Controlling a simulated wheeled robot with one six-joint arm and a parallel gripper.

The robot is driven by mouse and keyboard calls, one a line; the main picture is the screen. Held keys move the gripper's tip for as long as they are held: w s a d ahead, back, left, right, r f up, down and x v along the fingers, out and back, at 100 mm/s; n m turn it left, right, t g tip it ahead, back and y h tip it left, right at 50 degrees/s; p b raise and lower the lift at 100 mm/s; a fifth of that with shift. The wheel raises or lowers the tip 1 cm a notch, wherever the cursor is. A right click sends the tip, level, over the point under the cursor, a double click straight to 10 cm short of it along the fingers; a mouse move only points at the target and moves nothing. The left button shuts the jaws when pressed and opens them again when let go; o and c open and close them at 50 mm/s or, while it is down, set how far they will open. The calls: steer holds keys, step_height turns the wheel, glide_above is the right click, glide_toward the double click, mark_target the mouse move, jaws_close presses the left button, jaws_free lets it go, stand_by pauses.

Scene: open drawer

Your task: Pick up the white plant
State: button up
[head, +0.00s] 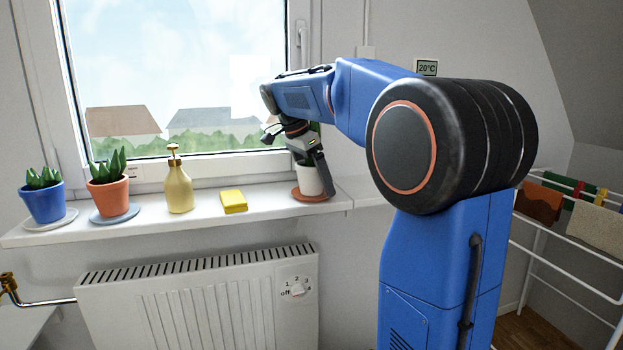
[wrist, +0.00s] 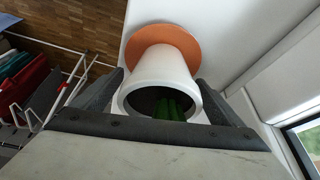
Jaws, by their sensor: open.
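The white plant pot (head: 309,180) stands upright on an orange saucer (head: 311,197) at the right part of the windowsill. In the wrist view the white pot (wrist: 162,75) shows with dark soil and green leaves (wrist: 168,108) inside, above the orange saucer (wrist: 165,33). My gripper (head: 309,172) is over the pot from above, its fingers on either side of it. In the wrist view the open fingers of my gripper (wrist: 163,92) flank the pot with small gaps. The plant's top is mostly hidden behind the gripper in the head view.
On the sill to the left stand a yellow sponge (head: 233,201), a soap dispenser (head: 178,182), an orange potted plant (head: 110,190) and a blue potted plant (head: 44,200). The window (head: 180,75) is close behind. A radiator (head: 200,300) is below; a drying rack (head: 575,245) stands right.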

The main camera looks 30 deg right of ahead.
steer(key=c, duration=1.6)
